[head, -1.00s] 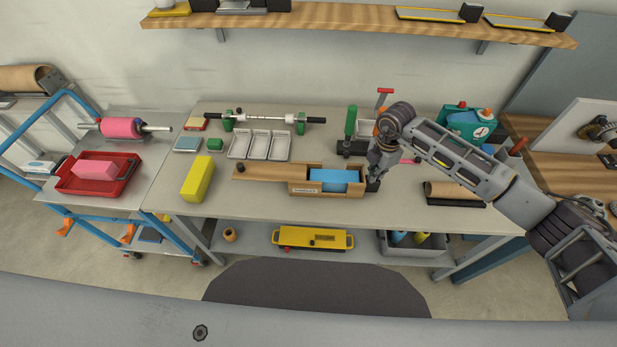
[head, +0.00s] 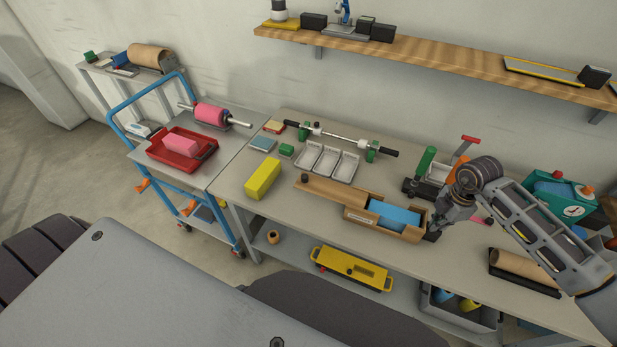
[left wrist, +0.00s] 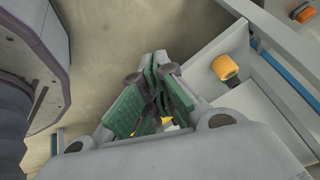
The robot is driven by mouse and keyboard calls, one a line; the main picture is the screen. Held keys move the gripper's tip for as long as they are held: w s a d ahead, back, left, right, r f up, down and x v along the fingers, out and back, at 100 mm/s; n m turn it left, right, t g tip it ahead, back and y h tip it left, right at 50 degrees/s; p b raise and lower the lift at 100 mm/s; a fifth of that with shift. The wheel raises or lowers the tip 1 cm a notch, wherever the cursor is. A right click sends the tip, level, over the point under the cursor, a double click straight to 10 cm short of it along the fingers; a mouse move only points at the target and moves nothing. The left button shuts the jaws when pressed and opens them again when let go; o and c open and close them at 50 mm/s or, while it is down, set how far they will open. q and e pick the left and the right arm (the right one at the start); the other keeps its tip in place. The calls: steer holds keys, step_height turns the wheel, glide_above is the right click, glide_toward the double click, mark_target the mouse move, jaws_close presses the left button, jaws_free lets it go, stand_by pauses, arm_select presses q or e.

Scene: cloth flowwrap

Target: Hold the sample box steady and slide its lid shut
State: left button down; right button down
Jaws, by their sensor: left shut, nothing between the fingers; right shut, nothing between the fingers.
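The wooden sample box (head: 359,221) sits on the grey bench in the head view, its long side toward me. Its wooden lid (head: 340,191) sticks far out to the left, with a dark knob (head: 305,179) at its outer end. The right part of the box is uncovered, and a blue block (head: 396,214) shows inside. My right gripper (head: 434,231) is shut and empty at the right end of the box; whether it touches the box I cannot tell. My left gripper (left wrist: 160,112) is outside the head view; in its wrist view it is shut and empty, away from the box.
A yellow block (head: 262,178) stands left of the lid. White trays (head: 327,160) and a roller bar (head: 345,139) lie behind it. A brown roll (head: 525,265) is at the right. A blue-framed cart (head: 190,150) with a red tray (head: 203,157) stands left of the bench.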

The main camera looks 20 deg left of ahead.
arm_select(q)
steer(key=w+r+m+t+h, duration=0.2)
steer(key=w+r+m+h, duration=0.2)
steer(key=w+r, duration=0.45)
steer(key=w+r+m+t+h, duration=0.2)
steer(key=w+r+m+h, duration=0.3)
steer(key=r, duration=0.6)
steer(key=s+d+r+m+g+h, duration=0.1)
steer(key=s+d+r+m+g, duration=0.2)
steer(key=d+r+m+g, duration=0.25)
steer(key=s+d+r+m+g+h, duration=0.1)
steer(key=s+d+r+m+g, duration=0.1)
steer(key=r+m+g, duration=0.5)
steer(key=s+d+r+m+g+h, duration=0.25)
steer(key=r+m, duration=0.25)
steer(key=r, duration=0.4)
steer(key=w+a+r+m+t+y, duration=0.3)
steer(key=w+r+m+y, duration=0.3)
steer(key=r, duration=0.3)
steer(key=w+a+r+m+t+y, duration=0.3)
steer(key=w+r+m+y, duration=0.3)
steer(key=w+r, duration=0.3)
steer(key=shift+w+a+r+m, duration=0.2)
steer(key=shift+w+a+m, duration=0.1)
steer(key=shift+m, duration=0.05)
steer(key=shift+f, duration=0.1)
